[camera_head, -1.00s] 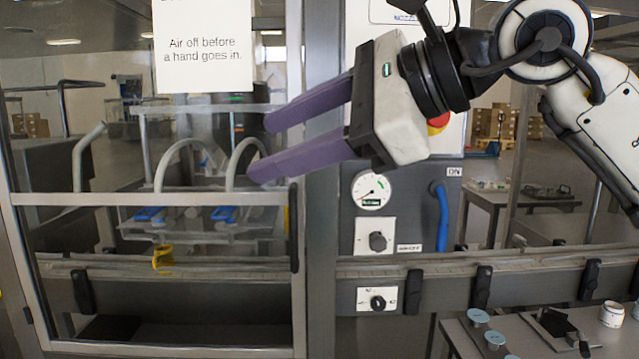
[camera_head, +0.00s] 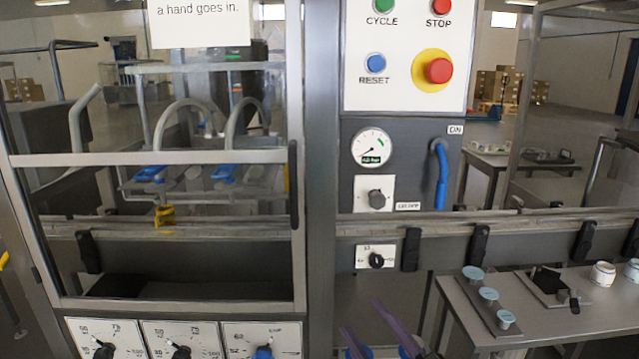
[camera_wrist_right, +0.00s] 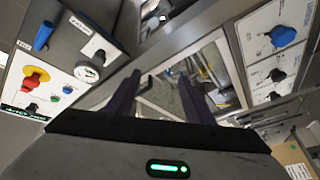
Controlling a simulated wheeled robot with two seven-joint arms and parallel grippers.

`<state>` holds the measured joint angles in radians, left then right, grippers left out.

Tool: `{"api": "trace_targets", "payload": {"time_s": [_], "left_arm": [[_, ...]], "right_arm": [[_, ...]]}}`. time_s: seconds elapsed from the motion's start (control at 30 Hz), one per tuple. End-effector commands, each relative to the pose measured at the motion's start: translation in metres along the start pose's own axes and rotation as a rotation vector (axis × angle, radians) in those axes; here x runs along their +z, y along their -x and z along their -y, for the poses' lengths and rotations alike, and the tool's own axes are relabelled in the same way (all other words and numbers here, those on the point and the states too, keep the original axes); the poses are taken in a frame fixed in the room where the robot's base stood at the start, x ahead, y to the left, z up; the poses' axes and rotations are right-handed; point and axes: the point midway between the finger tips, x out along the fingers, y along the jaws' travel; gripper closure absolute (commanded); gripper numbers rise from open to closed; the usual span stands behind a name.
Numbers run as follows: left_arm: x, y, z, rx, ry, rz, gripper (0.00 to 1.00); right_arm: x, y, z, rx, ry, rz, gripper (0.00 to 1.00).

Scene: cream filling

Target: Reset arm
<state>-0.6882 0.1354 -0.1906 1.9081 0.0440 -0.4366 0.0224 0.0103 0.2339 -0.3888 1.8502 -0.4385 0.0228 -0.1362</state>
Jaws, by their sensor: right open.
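My right gripper (camera_head: 378,330) is low at the bottom edge of the head view, where only its purple fingers show. In the right wrist view both purple fingers of the right gripper (camera_wrist_right: 155,100) stand apart with nothing between them. The fingers point toward the machine front, clear of its panels in that view. My left gripper is in neither view.
The machine's control panel (camera_head: 405,55) has cycle, stop and reset buttons. A gauge (camera_head: 371,147) and a blue handle (camera_head: 441,180) sit below. A glazed guard frame (camera_head: 150,159) stands left. A side table (camera_head: 585,315) holds cups and small jars at lower right.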

Motion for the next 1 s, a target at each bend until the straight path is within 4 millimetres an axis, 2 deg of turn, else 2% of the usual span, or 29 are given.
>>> {"api": "trace_targets", "payload": {"time_s": [0.03, 0.1, 0.17, 0.3, 0.4, 0.5, 0.6, 0.73, 1.0], "left_arm": [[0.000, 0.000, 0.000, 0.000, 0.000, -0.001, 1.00], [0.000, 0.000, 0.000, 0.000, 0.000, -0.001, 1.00], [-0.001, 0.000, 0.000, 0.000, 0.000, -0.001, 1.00], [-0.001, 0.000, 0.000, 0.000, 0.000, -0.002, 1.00], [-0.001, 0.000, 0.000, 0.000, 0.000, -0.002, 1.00], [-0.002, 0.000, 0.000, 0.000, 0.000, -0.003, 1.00], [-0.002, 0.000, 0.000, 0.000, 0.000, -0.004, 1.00], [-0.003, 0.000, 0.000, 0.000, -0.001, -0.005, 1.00], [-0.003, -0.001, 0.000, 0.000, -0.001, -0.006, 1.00]], "right_arm": [[0.029, 0.023, 0.021, -0.025, -0.095, 0.101, 0.52], [0.063, 0.056, 0.048, -0.053, -0.218, 0.234, 0.52], [0.088, 0.086, 0.072, -0.076, -0.321, 0.345, 0.52], [0.133, 0.167, 0.126, -0.122, -0.537, 0.600, 0.52], [0.150, 0.226, 0.161, -0.147, -0.669, 0.764, 0.52], [0.158, 0.275, 0.186, -0.164, -0.769, 0.894, 0.52], [0.160, 0.309, 0.203, -0.175, -0.838, 0.983, 0.52], [0.160, 0.329, 0.212, -0.180, -0.877, 1.036, 0.52], [0.160, 0.331, 0.214, -0.181, -0.882, 1.043, 0.52]]}}
